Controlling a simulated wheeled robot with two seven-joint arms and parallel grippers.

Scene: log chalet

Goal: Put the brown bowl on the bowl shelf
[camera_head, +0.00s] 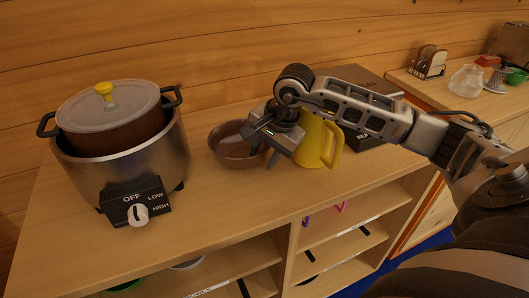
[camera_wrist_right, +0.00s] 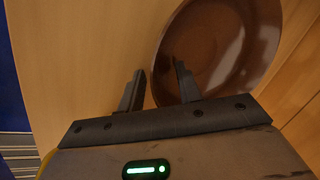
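The brown bowl (camera_head: 228,150) stands upright on the wooden counter, right of the large pot. My right gripper (camera_head: 263,158) is open at the bowl's right rim and partly hides it. In the right wrist view the gripper (camera_wrist_right: 158,68) has one finger outside the rim of the bowl (camera_wrist_right: 232,55) and one over its inside. I see no clear contact with the rim. Under the counter is an open shelf (camera_head: 225,272) with a label strip on its front edge, only partly readable. My left gripper is not in view.
A slow cooker (camera_head: 120,165) with a lidded pot stands left of the bowl. A yellow pitcher (camera_head: 318,140) stands close behind my right gripper. A green item (camera_head: 125,286) and a pale item (camera_head: 188,263) sit in the lower shelf. The counter's front is clear.

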